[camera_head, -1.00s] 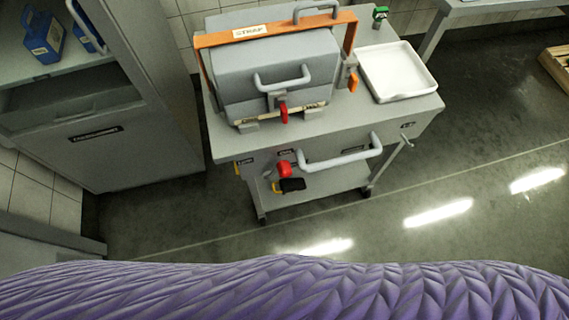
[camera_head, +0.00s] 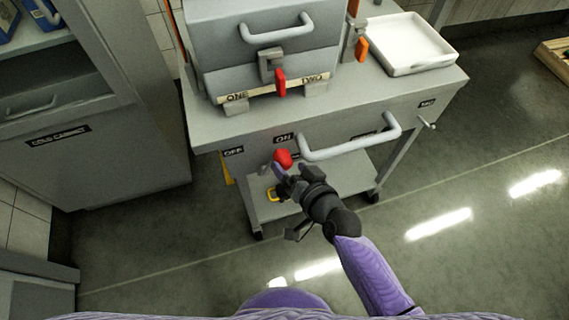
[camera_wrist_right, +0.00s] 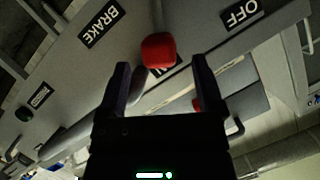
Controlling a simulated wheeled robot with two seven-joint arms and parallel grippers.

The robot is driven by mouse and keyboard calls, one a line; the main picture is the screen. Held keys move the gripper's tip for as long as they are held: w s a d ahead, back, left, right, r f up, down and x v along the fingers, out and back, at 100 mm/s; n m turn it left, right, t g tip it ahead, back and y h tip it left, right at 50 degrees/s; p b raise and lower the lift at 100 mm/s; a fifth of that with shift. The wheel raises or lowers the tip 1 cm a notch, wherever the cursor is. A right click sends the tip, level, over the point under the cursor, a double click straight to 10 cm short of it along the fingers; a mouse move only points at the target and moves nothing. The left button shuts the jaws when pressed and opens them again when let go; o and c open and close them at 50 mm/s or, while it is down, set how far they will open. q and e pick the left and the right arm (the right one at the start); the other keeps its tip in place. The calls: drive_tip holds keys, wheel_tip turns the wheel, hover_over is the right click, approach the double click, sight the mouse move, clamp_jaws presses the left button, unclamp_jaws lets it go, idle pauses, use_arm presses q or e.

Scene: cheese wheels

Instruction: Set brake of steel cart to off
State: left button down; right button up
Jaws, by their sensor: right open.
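The steel cart (camera_head: 205,130) stands ahead with its front panel toward me. Its brake lever has a red knob (camera_head: 283,157), which sits below the ON label (camera_head: 284,138). The OFF label (camera_head: 233,151) is to the left. My right gripper (camera_head: 279,171) is at the knob, coming from below. In the right wrist view, the open fingers (camera_wrist_right: 161,66) point at the red knob (camera_wrist_right: 158,49), which shows between and just beyond the tips. Whether they touch it I cannot tell. The knob partly covers the ON label; the OFF label (camera_wrist_right: 241,13) and BRAKE label (camera_wrist_right: 103,24) are clear. My left gripper is not in view.
A grey handle bar (camera_head: 350,146) juts from the cart front, right of the knob. A grey box with a red latch (camera_head: 280,82) and a white tray (camera_head: 411,45) stand on top. The cold cabinet (camera_head: 115,150) is at left.

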sight(288, 166)
drive_tip(key=shift+b+x, duration=0.55)
drive_tip(key=shift+x, duration=1.3)
clamp_jaws()
